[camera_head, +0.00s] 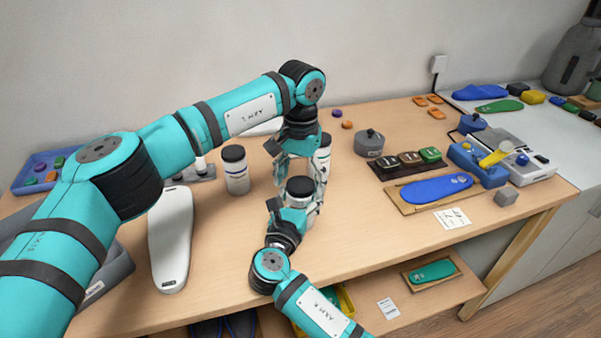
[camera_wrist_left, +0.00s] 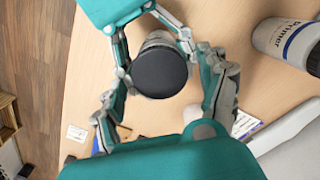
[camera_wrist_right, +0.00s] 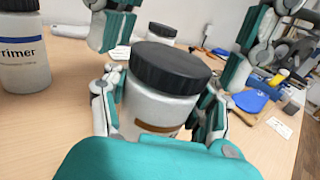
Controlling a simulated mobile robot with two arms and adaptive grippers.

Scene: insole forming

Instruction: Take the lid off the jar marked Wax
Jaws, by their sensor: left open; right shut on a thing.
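A white jar with a black lid (camera_head: 300,187) stands on the table in front of me, its lid seated on top. The right wrist view shows its white body (camera_wrist_right: 155,108) with a brown band low down; I cannot read its label. My right gripper (camera_head: 286,212) is shut around the jar's body. My left gripper (camera_head: 300,158) comes down from above, open. In the left wrist view the round black lid (camera_wrist_left: 160,72) lies between its spread fingers. In the right wrist view those fingers are to either side above the lid, with no clear contact.
The Primer jar (camera_head: 236,172) stands to the left, and another black-lidded jar (camera_head: 324,150) close behind the held one. A long white insole form (camera_head: 171,235) lies left. A grey lidded pot (camera_head: 369,143), a blue insole (camera_head: 437,188) and a blue clamp device (camera_head: 478,165) are right.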

